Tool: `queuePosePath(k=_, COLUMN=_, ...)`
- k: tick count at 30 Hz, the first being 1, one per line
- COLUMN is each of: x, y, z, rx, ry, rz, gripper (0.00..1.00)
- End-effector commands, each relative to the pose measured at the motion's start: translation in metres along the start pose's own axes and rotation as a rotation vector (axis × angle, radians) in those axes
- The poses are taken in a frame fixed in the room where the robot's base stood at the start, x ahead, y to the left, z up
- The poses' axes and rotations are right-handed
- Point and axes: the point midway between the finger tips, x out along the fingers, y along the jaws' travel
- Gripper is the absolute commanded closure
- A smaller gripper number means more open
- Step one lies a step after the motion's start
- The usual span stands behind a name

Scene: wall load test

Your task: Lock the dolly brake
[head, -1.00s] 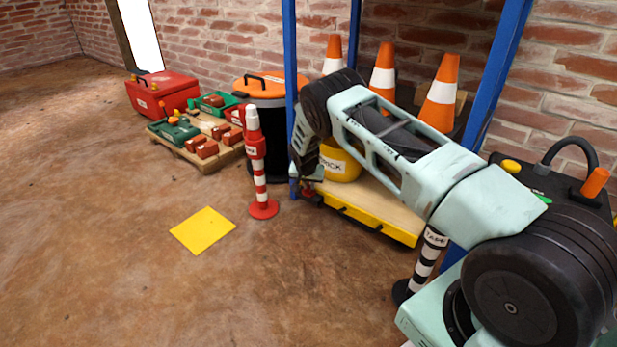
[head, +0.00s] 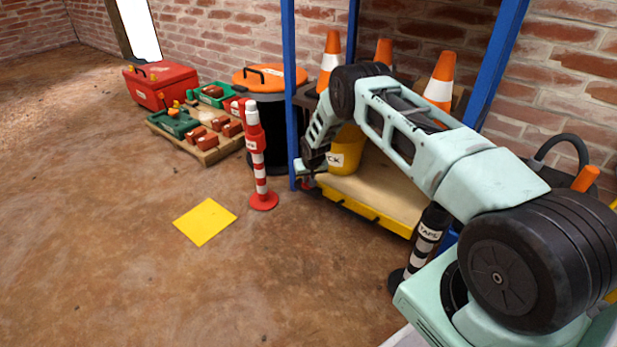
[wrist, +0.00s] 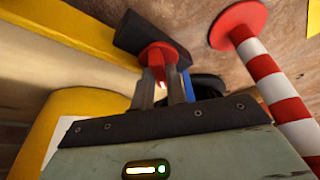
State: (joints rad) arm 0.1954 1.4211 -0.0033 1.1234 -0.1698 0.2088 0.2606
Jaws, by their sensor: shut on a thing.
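The dolly (head: 385,200) has a wooden deck with a yellow edge and stands low beneath a blue frame. In the wrist view its yellow edge (wrist: 75,37) runs along the upper left. A red brake knob (wrist: 157,57) with a black block-like part (wrist: 150,38) sits at the dolly's corner. My gripper (wrist: 166,80) is shut on the red knob, one finger on each side of it. In the head view my gripper (head: 304,172) is at the dolly's left corner, beside the blue post, and the brake is mostly hidden there.
A yellow bucket (head: 346,152) stands on the dolly. A red-and-white post (head: 260,172) stands close left of my gripper; a black-and-white post (head: 428,240) stands near my arm. Orange cones (head: 439,80) are behind. Floor around the yellow square (head: 205,221) is clear.

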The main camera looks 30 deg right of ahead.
Motion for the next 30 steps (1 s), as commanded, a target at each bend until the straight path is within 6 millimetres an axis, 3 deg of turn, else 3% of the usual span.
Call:
queuePosePath(k=7, x=0.0003, y=0.0002, z=0.0004, rx=0.000, ry=-0.001, rz=0.001, gripper=1.00)
queuePosePath(k=8, x=0.0003, y=0.0002, z=0.0004, rx=0.000, ry=-0.001, rz=0.001, gripper=0.83)
queuePosePath(k=10, x=0.0004, y=0.0003, z=0.0004, rx=0.000, ry=-0.001, rz=0.001, gripper=0.64)
queuePosePath(k=23, x=0.0012, y=0.0030, z=0.0005, rx=0.014, ry=-0.001, rz=0.012, gripper=0.64)
queuePosePath(k=30, x=0.0040, y=-0.0006, z=0.0012, rx=0.160, ry=0.001, rz=0.074, gripper=0.64)
